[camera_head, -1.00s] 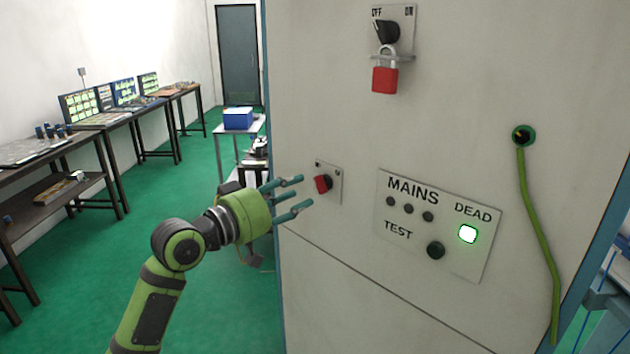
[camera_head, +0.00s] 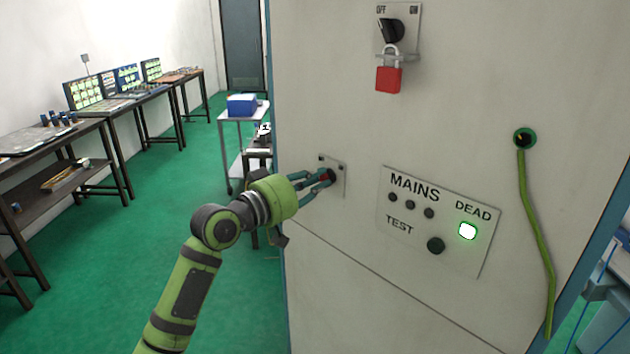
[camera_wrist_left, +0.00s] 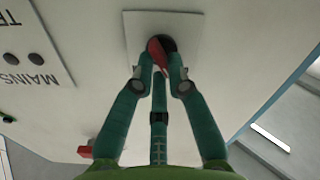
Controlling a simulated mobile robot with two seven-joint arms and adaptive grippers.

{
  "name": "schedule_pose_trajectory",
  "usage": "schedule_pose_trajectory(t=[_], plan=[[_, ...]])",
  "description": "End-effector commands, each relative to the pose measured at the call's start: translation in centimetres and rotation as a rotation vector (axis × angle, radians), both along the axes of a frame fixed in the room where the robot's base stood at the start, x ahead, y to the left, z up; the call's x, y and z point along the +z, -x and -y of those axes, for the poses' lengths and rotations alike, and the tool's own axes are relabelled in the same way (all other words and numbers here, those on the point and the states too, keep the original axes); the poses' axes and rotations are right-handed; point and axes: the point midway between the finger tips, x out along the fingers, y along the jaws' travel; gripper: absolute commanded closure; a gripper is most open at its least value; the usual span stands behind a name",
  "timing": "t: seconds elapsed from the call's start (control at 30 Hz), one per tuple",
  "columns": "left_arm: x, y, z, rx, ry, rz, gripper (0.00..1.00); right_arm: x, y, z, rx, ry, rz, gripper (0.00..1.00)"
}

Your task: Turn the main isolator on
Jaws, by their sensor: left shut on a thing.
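A black rotary handle (camera_head: 391,31) sits on a plate marked OFF and ON, high on the grey cabinet (camera_head: 480,90). A red padlock (camera_head: 388,79) hangs by its shackle just below the handle. A small red knob (camera_head: 324,178) on its own plate (camera_head: 341,176) sits lower on the cabinet. My left gripper (camera_head: 322,181) is shut on this red knob, which also shows between the fingers in the left wrist view (camera_wrist_left: 157,52). The fingers hide much of the knob. My right gripper is not in view.
A MAINS panel (camera_head: 405,213) with dark lamps, a TEST button (camera_head: 436,245) and a lit DEAD lamp (camera_head: 467,231) is right of the knob. A green cable (camera_head: 535,230) hangs farther right. Benches (camera_head: 110,117) and a trolley (camera_head: 229,118) stand left, with open green floor between.

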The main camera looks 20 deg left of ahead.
Motion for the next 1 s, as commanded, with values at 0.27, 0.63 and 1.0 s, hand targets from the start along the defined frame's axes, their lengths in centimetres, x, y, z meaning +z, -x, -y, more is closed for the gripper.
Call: schedule_pose_trajectory(t=[0.27,0.63,1.0], plan=[[-0.2,0.0,0.0,0.0,-0.058,0.031,1.0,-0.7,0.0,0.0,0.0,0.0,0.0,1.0],[-0.3,0.1,0.1,0.001,-0.308,0.17,1.0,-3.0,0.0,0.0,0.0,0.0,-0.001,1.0],[-0.3,0.2,0.2,0.001,-0.612,0.338,1.0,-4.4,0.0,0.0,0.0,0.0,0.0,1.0]])
